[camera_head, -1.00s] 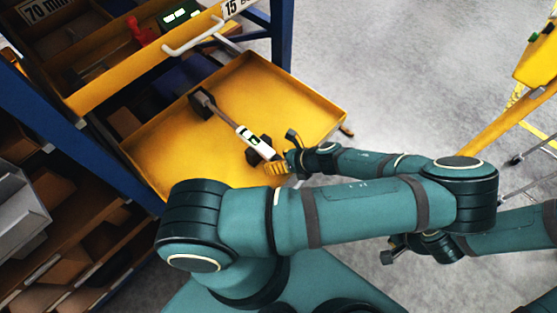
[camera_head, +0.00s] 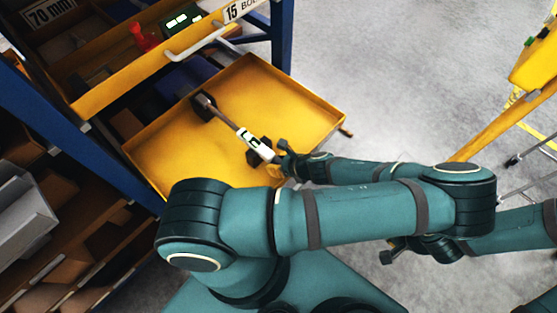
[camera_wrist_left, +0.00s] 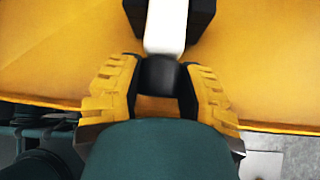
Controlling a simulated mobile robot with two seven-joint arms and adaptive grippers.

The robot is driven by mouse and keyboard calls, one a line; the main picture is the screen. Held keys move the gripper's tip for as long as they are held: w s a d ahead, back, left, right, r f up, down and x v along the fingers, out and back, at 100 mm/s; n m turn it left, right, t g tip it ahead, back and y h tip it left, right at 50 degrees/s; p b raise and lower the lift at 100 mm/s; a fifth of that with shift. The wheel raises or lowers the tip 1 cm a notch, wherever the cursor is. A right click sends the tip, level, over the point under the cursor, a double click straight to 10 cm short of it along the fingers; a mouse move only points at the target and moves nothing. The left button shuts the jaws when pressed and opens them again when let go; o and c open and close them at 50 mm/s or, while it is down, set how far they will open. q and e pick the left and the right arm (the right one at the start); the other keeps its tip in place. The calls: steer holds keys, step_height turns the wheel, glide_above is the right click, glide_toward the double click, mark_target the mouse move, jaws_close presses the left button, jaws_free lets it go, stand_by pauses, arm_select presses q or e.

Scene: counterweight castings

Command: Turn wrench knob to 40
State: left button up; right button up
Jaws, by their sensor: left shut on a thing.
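The wrench (camera_head: 225,118) lies slantwise in the yellow drawer, its dark head at the upper left on a dark block (camera_head: 202,107). Its white section with dark markings (camera_head: 257,146) points to the lower right, over a second dark block (camera_head: 263,142). My left gripper (camera_head: 277,168) is at the wrench's near end. In the left wrist view, its yellow-padded fingers (camera_wrist_left: 160,93) are either side of the dark knob (camera_wrist_left: 160,75), just below the white section (camera_wrist_left: 165,27). The knob's scale cannot be read.
The open yellow drawer (camera_head: 300,95) has raised walls around the wrench. A blue rack post (camera_head: 75,135) stands left. A yellow frame (camera_head: 500,120) stands right.

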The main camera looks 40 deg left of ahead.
mark_target(278, 161)
arm_select(q)
steer(key=shift+s+n+t, duration=0.1)
steer(key=shift+n+t, duration=0.7)
steer(key=shift+t, duration=0.7)
steer(key=o, duration=1.2)
step_height(278, 161, up, 10)
steer(key=shift+f, duration=0.1)
